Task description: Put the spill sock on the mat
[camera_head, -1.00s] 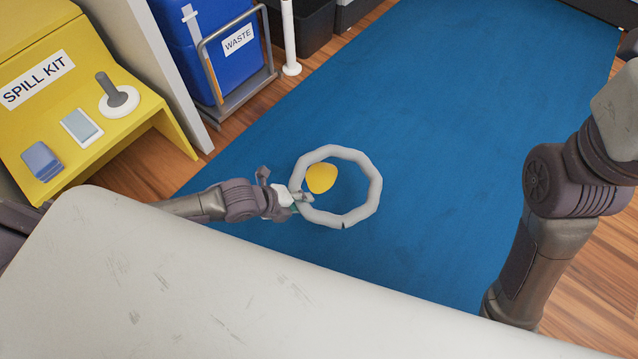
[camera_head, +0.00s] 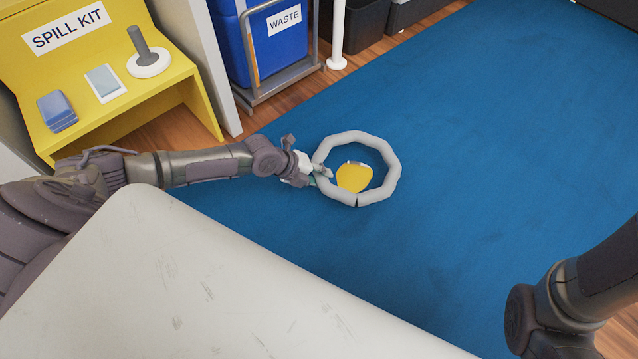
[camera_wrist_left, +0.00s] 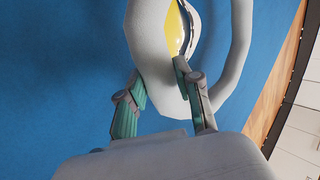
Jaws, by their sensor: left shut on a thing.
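The spill sock (camera_head: 389,154) is a grey-white ring made of short segments, with a small gap at its lower side. My left gripper (camera_head: 323,176) is shut on the left side of the ring. In the left wrist view, the two fingers of my left gripper (camera_wrist_left: 165,100) hold the spill sock (camera_wrist_left: 148,45) between them. The mat (camera_head: 480,130) is the large blue floor covering beneath it. I cannot tell whether the ring touches the mat. My right gripper is out of view.
A yellow spill kit stand (camera_head: 110,100) at the left holds several items. A blue waste bin (camera_head: 262,45) in a metal frame and a white post (camera_head: 337,35) stand behind. The mat's right side is clear.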

